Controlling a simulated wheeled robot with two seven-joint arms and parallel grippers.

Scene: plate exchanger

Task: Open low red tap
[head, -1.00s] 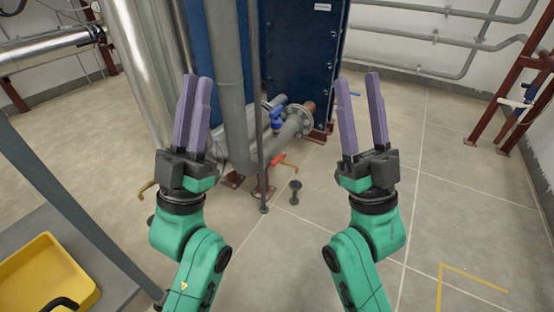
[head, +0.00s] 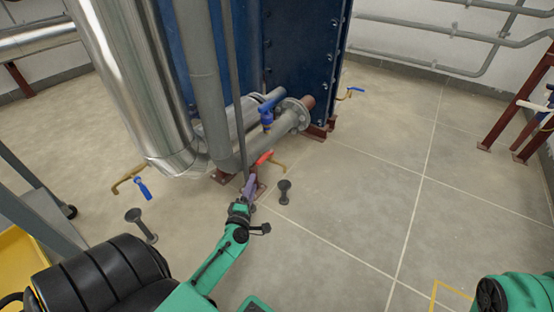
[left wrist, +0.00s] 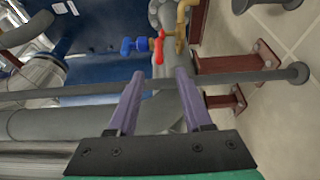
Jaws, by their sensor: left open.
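The low red tap (head: 264,157) has a red lever handle and sits low by the grey pipework, near the floor. It also shows in the left wrist view (left wrist: 158,52), upper middle, with a brass pipe beside it. My left gripper (head: 249,184) is just below and in front of the red tap in the head view. In the left wrist view its two purple fingers (left wrist: 160,74) are apart and empty, with the red handle just beyond the gap between the tips. The handle looks apart from both fingers. My right gripper is out of view.
A blue tap (head: 267,117) sits above the red one. A thin vertical grey pipe (head: 236,90) stands close to my left gripper and crosses the wrist view (left wrist: 60,96). A dark floor post (head: 285,191) stands to the right. The tiled floor right of it is clear.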

